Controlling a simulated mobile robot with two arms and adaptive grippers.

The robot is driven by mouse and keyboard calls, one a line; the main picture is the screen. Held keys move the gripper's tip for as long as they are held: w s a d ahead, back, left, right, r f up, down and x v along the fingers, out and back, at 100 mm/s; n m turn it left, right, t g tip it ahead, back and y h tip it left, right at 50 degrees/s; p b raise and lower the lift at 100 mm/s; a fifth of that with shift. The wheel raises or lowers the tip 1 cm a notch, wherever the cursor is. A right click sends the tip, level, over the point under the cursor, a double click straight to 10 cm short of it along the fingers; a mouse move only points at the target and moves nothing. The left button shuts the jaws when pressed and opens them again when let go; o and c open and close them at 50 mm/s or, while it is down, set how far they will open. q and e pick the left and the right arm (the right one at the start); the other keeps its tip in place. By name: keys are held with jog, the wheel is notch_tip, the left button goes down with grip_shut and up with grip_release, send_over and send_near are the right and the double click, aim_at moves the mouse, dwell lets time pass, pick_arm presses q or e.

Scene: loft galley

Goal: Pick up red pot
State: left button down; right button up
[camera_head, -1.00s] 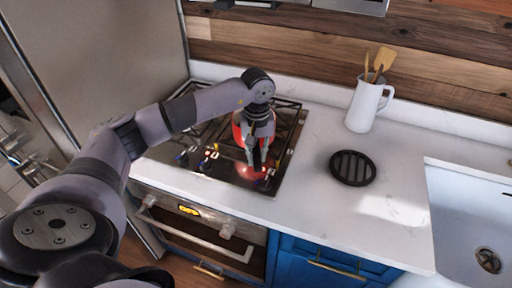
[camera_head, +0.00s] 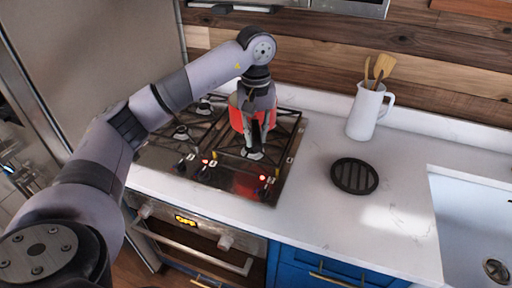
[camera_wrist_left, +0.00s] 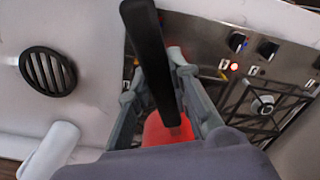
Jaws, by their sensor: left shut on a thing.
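The red pot (camera_head: 237,117) is over the stove at the back, partly hidden behind my left gripper (camera_head: 254,150). The gripper points down with its fingers close together. In the left wrist view, its two fingers lie on either side of the pot's long black handle (camera_wrist_left: 151,50), shut on it. Part of the red pot body (camera_wrist_left: 160,131) shows below, between the fingers. The pot seems to hang above the burners; the exact gap cannot be told. My right gripper is out of view.
A sink (camera_head: 470,225) is at far right.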

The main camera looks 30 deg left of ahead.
pick_arm(q)
notch_tip(320, 180, up, 7)
jog(key=shift+f, duration=0.1)
jog(key=shift+r+p, duration=0.35)
jog(key=shift+r, duration=1.4)
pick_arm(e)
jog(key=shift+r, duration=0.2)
